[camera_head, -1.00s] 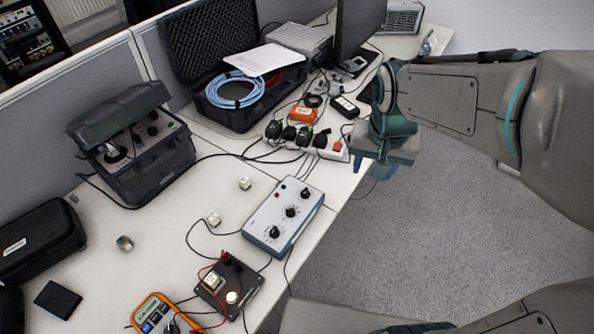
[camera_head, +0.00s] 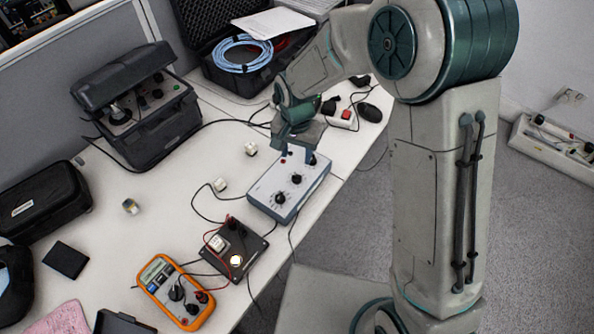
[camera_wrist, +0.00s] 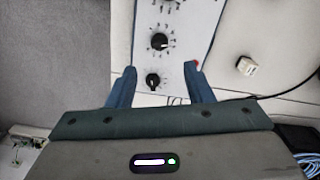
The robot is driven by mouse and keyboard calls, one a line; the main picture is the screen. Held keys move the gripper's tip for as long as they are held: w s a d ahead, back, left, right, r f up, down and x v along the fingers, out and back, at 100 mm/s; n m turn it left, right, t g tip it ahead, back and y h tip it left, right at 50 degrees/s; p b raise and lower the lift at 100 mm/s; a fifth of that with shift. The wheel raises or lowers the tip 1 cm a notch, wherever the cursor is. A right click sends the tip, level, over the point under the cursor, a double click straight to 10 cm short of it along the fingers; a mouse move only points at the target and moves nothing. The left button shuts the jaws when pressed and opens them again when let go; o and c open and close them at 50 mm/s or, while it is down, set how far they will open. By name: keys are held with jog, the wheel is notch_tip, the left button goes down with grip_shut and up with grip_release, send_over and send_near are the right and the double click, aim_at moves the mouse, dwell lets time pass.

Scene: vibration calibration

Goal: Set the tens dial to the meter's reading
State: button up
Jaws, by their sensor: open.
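A light grey box (camera_head: 262,194) with three black dials in a row lies on the table. The near dial (camera_head: 280,197) and middle dial (camera_head: 296,179) are clear; the far dial is partly covered by my gripper (camera_head: 297,156). My gripper is open and points down over the far end of the box. In the wrist view the end dial (camera_wrist: 153,80) sits between my fingers (camera_wrist: 160,69), apart from both, with the middle dial (camera_wrist: 160,41) beyond. Which dial is tens cannot be read. The orange meter (camera_head: 183,308) lies at the front; its display is too small to read.
A black unit (camera_head: 250,247) with a white cube and a lit disc lies between meter and box. Small pale cubes (camera_head: 250,149) and cables lie left of the box. A dark case (camera_head: 150,125) stands farther left.

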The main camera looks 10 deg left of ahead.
aim_at(297, 176)
notch_tip(297, 176, down, 9)
jog(key=shift+f+p, duration=0.1)
jog(key=shift+p, duration=0.35)
jog(key=c, duration=1)
